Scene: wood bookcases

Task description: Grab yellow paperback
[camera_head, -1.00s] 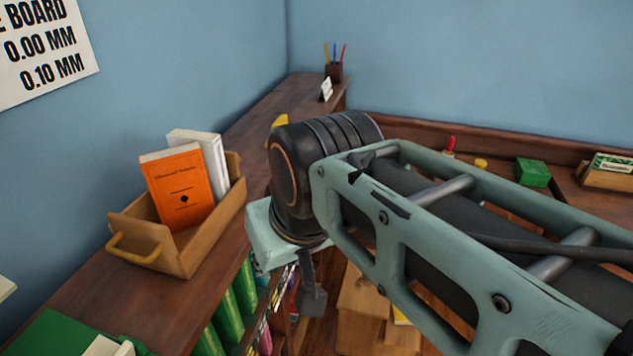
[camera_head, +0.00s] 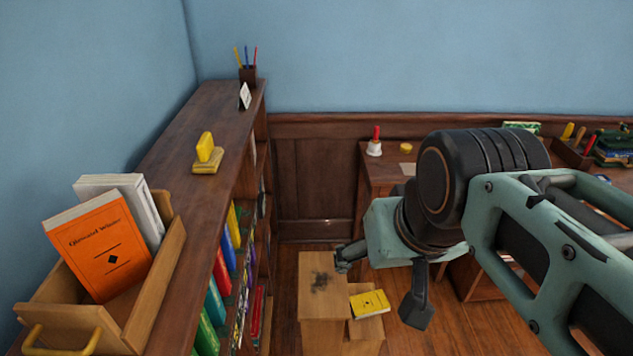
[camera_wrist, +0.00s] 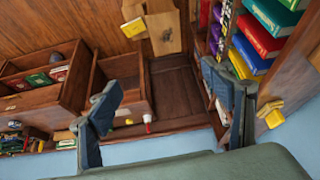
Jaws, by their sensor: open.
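A yellow paperback (camera_head: 369,303) lies flat on the lower step of a wooden step stool (camera_head: 312,285) on the floor. In the wrist view it appears as a yellow shape (camera_wrist: 133,27) on the stool near the top edge. My gripper (camera_head: 379,288) is open and empty, its two fingers spread wide. In the head view it overlaps the area beside the stool, but it seems to be well above it and apart from the paperback. In the wrist view, the open fingers (camera_wrist: 163,82) have nothing between them.
A bookcase (camera_head: 185,120) runs along the left, with coloured books on its shelves. On top are a wooden box (camera_head: 150,300) with orange and white books, a yellow object on a small stand (camera_head: 205,150) and a pen cup (camera_head: 248,75). A desk (camera_head: 385,165) stands at the back right.

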